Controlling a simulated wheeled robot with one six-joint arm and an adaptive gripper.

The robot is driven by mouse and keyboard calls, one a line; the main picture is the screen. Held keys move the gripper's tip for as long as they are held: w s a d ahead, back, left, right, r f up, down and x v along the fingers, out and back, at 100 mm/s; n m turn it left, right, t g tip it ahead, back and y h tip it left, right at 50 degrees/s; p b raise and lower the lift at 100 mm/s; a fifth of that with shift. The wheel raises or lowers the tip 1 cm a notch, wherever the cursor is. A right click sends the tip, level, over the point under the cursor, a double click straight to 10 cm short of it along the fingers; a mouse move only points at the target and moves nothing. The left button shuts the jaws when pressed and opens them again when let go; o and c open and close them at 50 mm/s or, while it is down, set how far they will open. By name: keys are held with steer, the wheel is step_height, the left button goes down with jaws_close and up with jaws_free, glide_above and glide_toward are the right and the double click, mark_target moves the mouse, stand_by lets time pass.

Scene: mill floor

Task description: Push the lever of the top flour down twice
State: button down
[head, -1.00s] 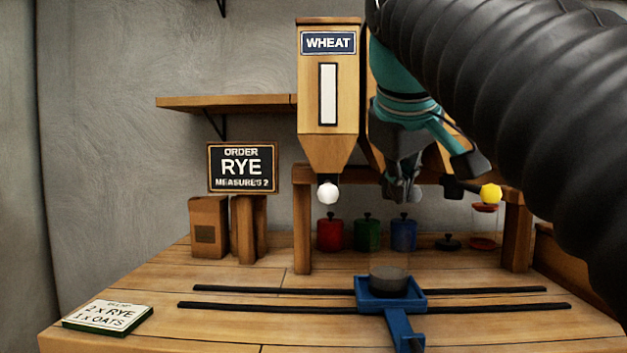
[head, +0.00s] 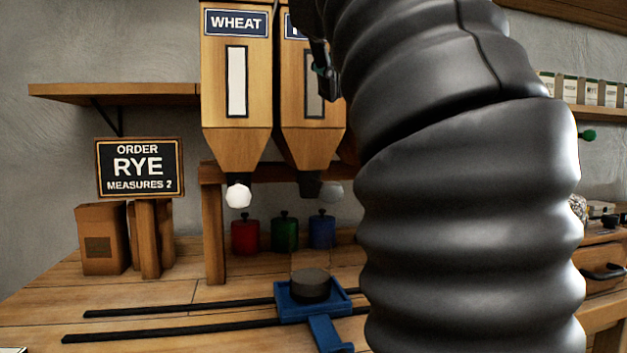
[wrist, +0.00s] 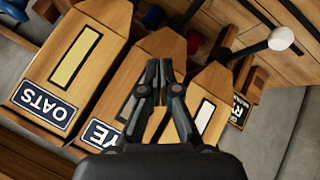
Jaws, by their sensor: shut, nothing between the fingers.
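The order sign (head: 140,167) reads RYE, MEASURES 2. The rye hopper (head: 312,105) is the middle one, its label partly hidden by my arm in the head view; it also shows upside down in the wrist view (wrist: 150,65). Its lever has a grey knob (head: 332,191) below the spout. A dark cup (head: 310,284) sits on the blue carriage (head: 327,332), near below the rye spout. My gripper (wrist: 165,65) is shut and empty, over the rye hopper in the wrist view and apart from the grey knob. In the head view it is mostly hidden.
The wheat hopper (head: 235,90) with a white knob (head: 238,195) is on the left. The oats hopper (wrist: 75,60) shows in the wrist view. Red (head: 245,236), green (head: 284,233) and blue (head: 321,230) canisters stand behind. My arm blocks the right side.

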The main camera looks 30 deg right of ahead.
mark_target(331, 182)
steer(key=shift+f, duration=0.1)
steer(key=shift+f, duration=1.6)
steer(key=shift+f+b, duration=1.75)
steer(key=shift+f, duration=1)
steer(key=shift+f, duration=0.15)
steer(key=shift+f, duration=0.2)
